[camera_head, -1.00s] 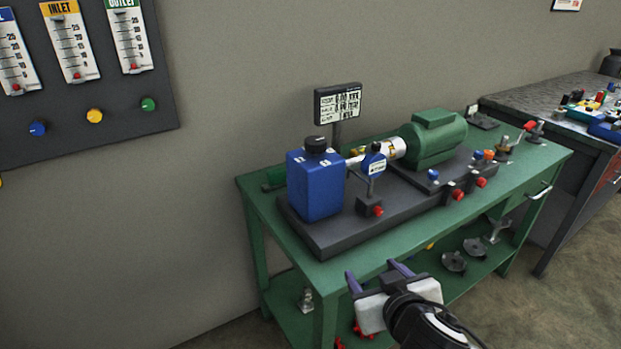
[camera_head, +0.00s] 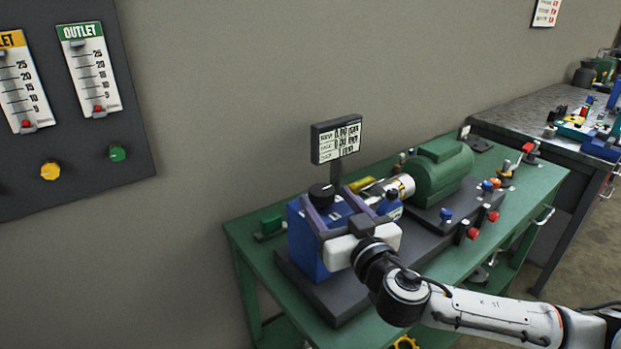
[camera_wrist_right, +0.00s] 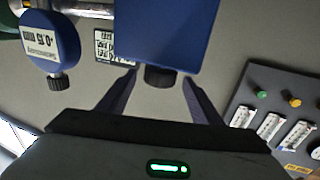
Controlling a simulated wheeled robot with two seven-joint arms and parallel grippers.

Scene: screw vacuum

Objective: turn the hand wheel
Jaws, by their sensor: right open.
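The black hand wheel (camera_head: 321,192) is a round knob on top of the blue box-shaped housing (camera_head: 308,258), at the left end of the pump rig. It also shows in the right wrist view (camera_wrist_right: 161,78), upside down below the blue housing (camera_wrist_right: 168,32). My right gripper (camera_head: 328,196) is open and empty, its purple fingers pointing at the wheel. In the right wrist view, the wheel appears between the fingertips (camera_wrist_right: 159,77), with a gap on each side. Its exact depth against the fingertips is unclear. The gripper body hides part of the housing. My left gripper is out of view.
The rig's dark base (camera_head: 338,308) sits on a green table (camera_head: 270,240). A small display (camera_head: 337,140) stands behind, and a round gauge (camera_wrist_right: 55,40) hangs close beside the housing. A green motor (camera_head: 438,168) is to the right. A gauge panel (camera_head: 125,150) is on the wall.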

